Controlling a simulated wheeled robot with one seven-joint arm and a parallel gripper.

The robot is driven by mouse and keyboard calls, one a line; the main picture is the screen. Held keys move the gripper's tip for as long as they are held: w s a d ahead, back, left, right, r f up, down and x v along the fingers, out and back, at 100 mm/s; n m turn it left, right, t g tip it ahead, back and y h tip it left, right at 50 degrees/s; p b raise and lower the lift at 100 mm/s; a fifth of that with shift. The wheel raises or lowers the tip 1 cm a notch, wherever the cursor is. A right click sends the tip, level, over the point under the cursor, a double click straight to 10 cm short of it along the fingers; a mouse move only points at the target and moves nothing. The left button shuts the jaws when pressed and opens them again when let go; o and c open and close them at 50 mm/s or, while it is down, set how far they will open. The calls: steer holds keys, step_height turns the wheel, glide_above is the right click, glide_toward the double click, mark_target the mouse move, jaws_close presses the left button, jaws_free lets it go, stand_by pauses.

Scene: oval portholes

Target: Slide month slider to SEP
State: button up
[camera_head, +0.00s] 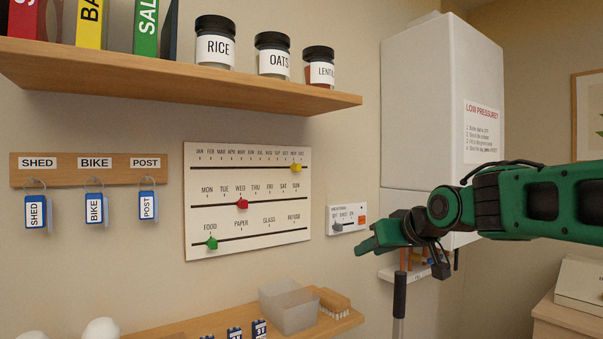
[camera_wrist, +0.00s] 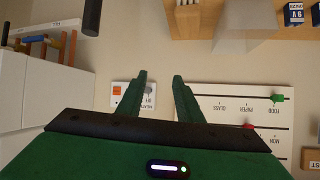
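The white slider board (camera_head: 190,240) hangs on the wall with three dark tracks. The month slider is the yellow knob (camera_head: 296,168) on the top track, near the right end, at about NOV, right of SEP. The red knob (camera_head: 242,203) is at about WED and the green knob (camera_head: 211,243) is at FOOD. My gripper (camera_head: 366,246) is right of the board, below the small switch panel, apart from the board. The wrist view is upside down and shows my gripper (camera_wrist: 159,76) open and empty; the yellow knob is not visible there.
A white switch panel (camera_head: 347,218) sits between the board and my gripper. A shelf (camera_head: 180,85) with jars overhangs the board; a lower shelf (camera_head: 340,325) holds a clear bin (camera_head: 288,308). A white boiler (camera_head: 430,110) stands right. Key tags (camera_head: 95,207) hang left.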

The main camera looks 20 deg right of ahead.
mark_target(300, 167)
steer(key=w+a+r+n+t+y, duration=0.2)
steer(key=w+a+r+t, duration=0.15)
steer(key=r, duration=0.55)
steer(key=w+a+r+n+t+y, duration=0.25)
steer(key=a+r, duration=0.25)
steer(key=r, duration=0.4)
steer(key=shift+m+g, duration=0.4)
steer(key=shift+m, duration=0.05)
steer(key=x, duration=1.1)
steer(key=shift+a+r, duration=0.15)
jaws_close()
